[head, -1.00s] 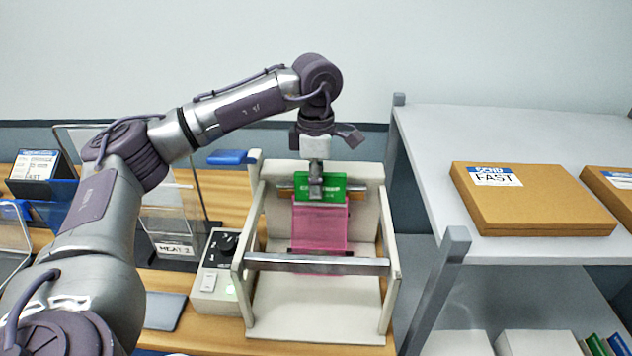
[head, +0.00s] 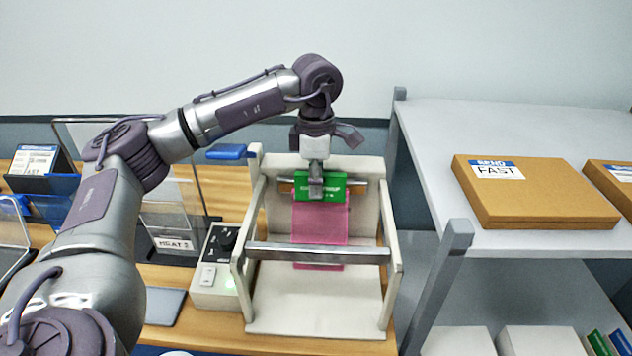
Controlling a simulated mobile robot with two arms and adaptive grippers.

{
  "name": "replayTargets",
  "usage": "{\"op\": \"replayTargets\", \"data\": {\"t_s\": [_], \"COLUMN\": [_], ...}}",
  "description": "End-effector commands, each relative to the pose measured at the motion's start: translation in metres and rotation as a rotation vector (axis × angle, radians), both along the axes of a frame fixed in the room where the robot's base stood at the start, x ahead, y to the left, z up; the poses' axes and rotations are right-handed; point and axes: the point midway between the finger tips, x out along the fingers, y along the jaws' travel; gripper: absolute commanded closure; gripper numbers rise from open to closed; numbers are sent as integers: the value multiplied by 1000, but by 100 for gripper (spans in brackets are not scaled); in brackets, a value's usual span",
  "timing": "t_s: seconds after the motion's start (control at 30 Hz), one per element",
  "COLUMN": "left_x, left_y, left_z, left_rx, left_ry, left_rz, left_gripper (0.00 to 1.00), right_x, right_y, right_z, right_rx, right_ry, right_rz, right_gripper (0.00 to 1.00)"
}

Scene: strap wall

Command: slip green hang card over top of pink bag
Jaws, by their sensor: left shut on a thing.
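The green hang card (head: 334,187) is upright at the back of a cream frame stand, in front of its rear bar. It has white print. The pink bag (head: 319,222) hangs directly below it, flat and facing me. The card's lower edge meets or overlaps the bag's top; I cannot tell whether the card goes around the bag or only lies in front of it. My left gripper (head: 316,187) points down from above and is shut on the card, its fingers covering part of the card's middle. My right gripper is not in view.
The cream stand (head: 264,305) has side rails and a metal front bar (head: 318,254) crossing the bag's lower part. A control box (head: 217,270) stands at its left. A grey shelf (head: 432,140) with cardboard boxes (head: 535,192) is close on the right. Clear-fronted bins stand left.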

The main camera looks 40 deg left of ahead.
Motion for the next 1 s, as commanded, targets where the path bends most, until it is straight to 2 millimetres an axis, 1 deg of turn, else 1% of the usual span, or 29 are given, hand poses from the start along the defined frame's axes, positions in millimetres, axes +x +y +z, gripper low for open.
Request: {"op": "replayTargets", "data": {"t_s": [0.87, 0.9, 0.97, 1.0], "left_x": [0, 0, 0, 0], "left_y": [0, 0, 0, 0], "left_z": [-12, -12, -12, -12], "left_rx": [1, 0, 0, 0], "left_ry": [2, 1, 1, 1], "left_rz": [-1, -1, -1, -1], "left_gripper": [93, 73, 63, 56], "right_x": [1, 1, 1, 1], "right_y": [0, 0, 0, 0], "right_z": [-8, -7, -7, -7], "right_rx": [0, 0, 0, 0], "right_ry": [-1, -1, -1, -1], "right_rz": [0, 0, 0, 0], "right_gripper": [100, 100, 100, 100]}}
